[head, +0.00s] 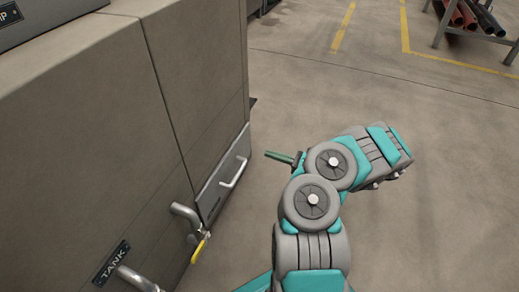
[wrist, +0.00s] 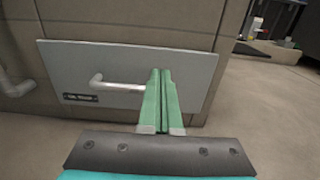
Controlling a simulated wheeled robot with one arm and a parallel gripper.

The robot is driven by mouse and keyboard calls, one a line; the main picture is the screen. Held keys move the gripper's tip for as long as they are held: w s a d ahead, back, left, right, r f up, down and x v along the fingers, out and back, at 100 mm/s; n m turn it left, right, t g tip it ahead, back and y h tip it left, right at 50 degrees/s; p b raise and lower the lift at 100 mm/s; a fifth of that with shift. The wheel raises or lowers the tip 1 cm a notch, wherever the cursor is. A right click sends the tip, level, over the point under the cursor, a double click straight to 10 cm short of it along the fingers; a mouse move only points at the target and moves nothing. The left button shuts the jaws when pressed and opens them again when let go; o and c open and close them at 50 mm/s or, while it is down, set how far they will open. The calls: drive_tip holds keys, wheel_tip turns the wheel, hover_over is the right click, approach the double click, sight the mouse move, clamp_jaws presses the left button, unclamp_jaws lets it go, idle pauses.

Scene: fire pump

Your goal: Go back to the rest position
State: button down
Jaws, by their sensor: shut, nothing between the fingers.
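My gripper (head: 281,157) shows in the head view at the end of my grey and teal arm, pointing left toward the cabinet. In the wrist view its two green fingers (wrist: 161,98) are together with nothing between them. In the wrist view the fingers overlap the right end of a white bar handle (wrist: 115,86) on a grey panel (wrist: 190,72). In the head view a clear gap shows between the fingertips and that handle (head: 234,172), so they look apart.
The beige cabinet (head: 90,110) fills the left side. A pipe with a yellow lever (head: 199,249) and another pipe near the TANK label (head: 111,263) stick out from it. A rack with pipes (head: 470,18) stands at the far right. The floor (head: 440,170) right of my arm is clear.

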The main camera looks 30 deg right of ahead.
drive_tip(key=s+a+r+n+g+y+p, duration=0.1)
drive_tip(key=a+r+n+g, duration=0.3)
drive_tip(key=a+r, duration=0.3)
drive_tip(key=a+r+n+g+y+p, duration=0.1)
drive_tip(key=a+r+n+g, duration=0.3)
drive_tip(key=a+r, duration=0.4)
drive_tip(key=s+a+r+n+g+y+p, duration=0.1)
drive_tip(key=a+r+n+g+y, duration=0.2)
drive_tip(key=a+r+n, duration=0.3)
drive_tip(key=shift+s+a+r+g, duration=0.25)
drive_tip(key=shift+a+r, duration=0.2)
drive_tip(key=shift+a, duration=0.3)
drive_tip(key=shift+s+a+r+g, duration=0.1)
drive_tip(key=shift+a+r+g, duration=0.25)
drive_tip(key=shift+a, duration=0.35)
drive_tip(key=s+a+r+n+g+h+p, duration=0.25)
drive_tip(key=s+a+r+n+h, duration=0.2)
drive_tip(key=s, duration=0.45)
drive_tip(key=s+a+r+n+g+h+p, duration=0.2)
drive_tip(key=s+a+r+n+g+h, duration=0.25)
drive_tip(key=s, duration=0.45)
drive_tip(key=s+d+r+n+t+h+p, duration=0.2)
drive_tip(key=s+d+n+h, duration=0.3)
drive_tip(key=s, duration=0.8)
drive_tip(key=d+t+h, duration=0.1)
drive_tip(key=d+h, duration=0.1)
drive_tip(key=d, duration=0.2)
drive_tip(key=shift+s+d+p, duration=0.15)
drive_tip(key=shift+s+p, duration=0.1)
drive_tip(key=shift+p, duration=0.05)
